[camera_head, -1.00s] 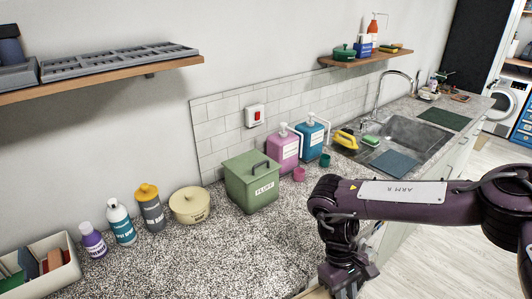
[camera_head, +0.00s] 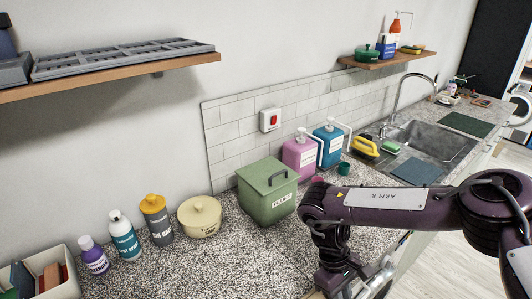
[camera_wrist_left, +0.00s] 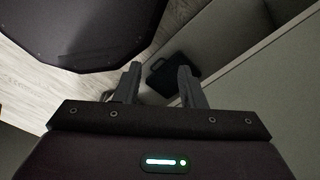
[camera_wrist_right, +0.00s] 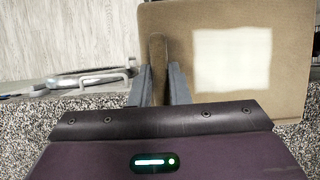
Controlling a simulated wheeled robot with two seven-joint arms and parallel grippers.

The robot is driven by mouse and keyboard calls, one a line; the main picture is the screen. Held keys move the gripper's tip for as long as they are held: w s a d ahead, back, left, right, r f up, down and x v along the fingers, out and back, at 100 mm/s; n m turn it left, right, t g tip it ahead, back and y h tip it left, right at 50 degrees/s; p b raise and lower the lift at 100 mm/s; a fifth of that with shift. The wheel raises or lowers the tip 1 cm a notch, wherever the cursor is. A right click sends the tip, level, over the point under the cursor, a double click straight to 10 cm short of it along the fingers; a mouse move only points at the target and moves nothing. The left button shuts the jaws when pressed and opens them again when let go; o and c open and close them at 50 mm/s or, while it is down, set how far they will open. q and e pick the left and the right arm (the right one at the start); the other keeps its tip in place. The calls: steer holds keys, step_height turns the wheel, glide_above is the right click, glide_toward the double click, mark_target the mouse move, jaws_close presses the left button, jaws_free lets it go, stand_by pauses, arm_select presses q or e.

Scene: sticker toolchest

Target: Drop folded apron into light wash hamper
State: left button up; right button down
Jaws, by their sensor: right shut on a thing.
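My right gripper (camera_wrist_right: 158,85) is shut on a narrow brown upright part (camera_wrist_right: 157,50). That part adjoins a larger brown piece (camera_wrist_right: 280,85) with a blank pale patch in the right wrist view; I cannot tell whether it is the folded apron. In the head view my right gripper (camera_head: 348,290) is low over the counter's front edge. My left gripper (camera_wrist_left: 160,85) is open and empty in the left wrist view, with a dark case-like thing (camera_wrist_left: 174,70) beyond its fingers. I cannot identify the light wash hamper in any view.
A green FLUFF bin (camera_head: 268,205), a cream pot (camera_head: 200,216), several bottles and a pale box (camera_head: 62,287) stand on the speckled counter (camera_head: 190,265). Pump bottles (camera_head: 300,155) and a sink (camera_head: 440,142) are further right. Two shelves hang above.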

steer(key=shift+f+b, duration=0.35)
steer(key=shift+f, duration=0.45)
arm_select(q)
steer(key=shift+w+a+f, duration=0.15)
steer(key=shift+w+f, duration=0.55)
steer(key=shift+f, duration=0.15)
arm_select(e)
steer(key=c, duration=1.3)
jaws_free()
arm_select(q)
steer(key=shift+s, duration=0.3)
